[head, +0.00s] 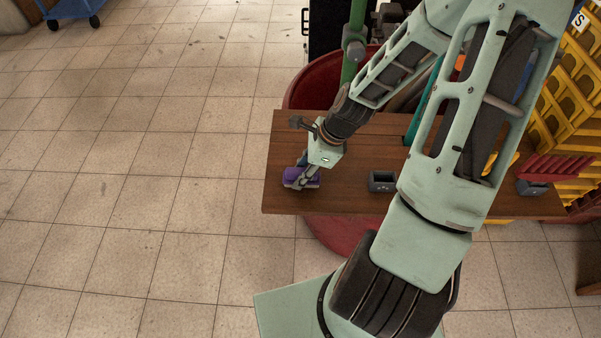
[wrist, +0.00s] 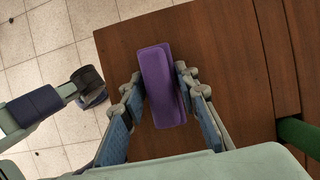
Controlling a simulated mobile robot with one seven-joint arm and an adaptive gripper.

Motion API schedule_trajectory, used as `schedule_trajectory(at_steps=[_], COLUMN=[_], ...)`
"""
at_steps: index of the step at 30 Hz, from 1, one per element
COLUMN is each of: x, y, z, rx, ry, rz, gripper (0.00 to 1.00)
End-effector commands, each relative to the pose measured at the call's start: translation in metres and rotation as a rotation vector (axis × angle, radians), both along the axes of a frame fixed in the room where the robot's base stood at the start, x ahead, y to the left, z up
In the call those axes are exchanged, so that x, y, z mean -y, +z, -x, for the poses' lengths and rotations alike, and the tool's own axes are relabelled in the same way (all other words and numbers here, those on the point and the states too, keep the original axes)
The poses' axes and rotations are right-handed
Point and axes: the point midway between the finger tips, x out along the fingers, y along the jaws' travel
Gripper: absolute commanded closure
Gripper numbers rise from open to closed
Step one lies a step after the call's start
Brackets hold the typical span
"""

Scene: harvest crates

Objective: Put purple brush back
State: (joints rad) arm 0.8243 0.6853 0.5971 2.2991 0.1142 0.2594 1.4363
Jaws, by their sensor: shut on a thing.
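The purple brush (head: 301,176) is a small block at the left end of the brown wooden board (head: 285,136). In the wrist view the brush (wrist: 162,85) stands lengthwise between the two fingers of my gripper (wrist: 160,84). My gripper (head: 305,179) is shut on the brush, with one finger against each long side. The frames do not clearly show whether the brush touches the board. Part of the brush is hidden behind the fingers in the head view.
A small dark open holder (head: 381,181) stands on the board to the right of the brush. A red round tub (head: 305,92) is under and behind the board. Yellow crates (head: 572,100) stand at the right. A green post (head: 353,50) rises behind.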

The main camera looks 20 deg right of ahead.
Motion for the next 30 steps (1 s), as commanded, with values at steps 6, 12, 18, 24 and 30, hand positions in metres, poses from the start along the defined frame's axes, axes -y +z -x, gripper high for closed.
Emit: schedule_trajectory(at_steps=[6,12,18,24,30], x=[0.0,0.0,0.0,0.006,0.021], y=[-0.004,-0.004,-0.004,0.011,0.05], z=[0.0,0.0,0.0,0.0,0.0], rx=[0.0,0.0,0.0,0.003,0.004], ry=[0.0,0.0,0.0,-0.003,-0.002], rz=[0.0,0.0,0.0,0.004,0.006], gripper=[0.64,0.54,0.54,0.54,0.54])
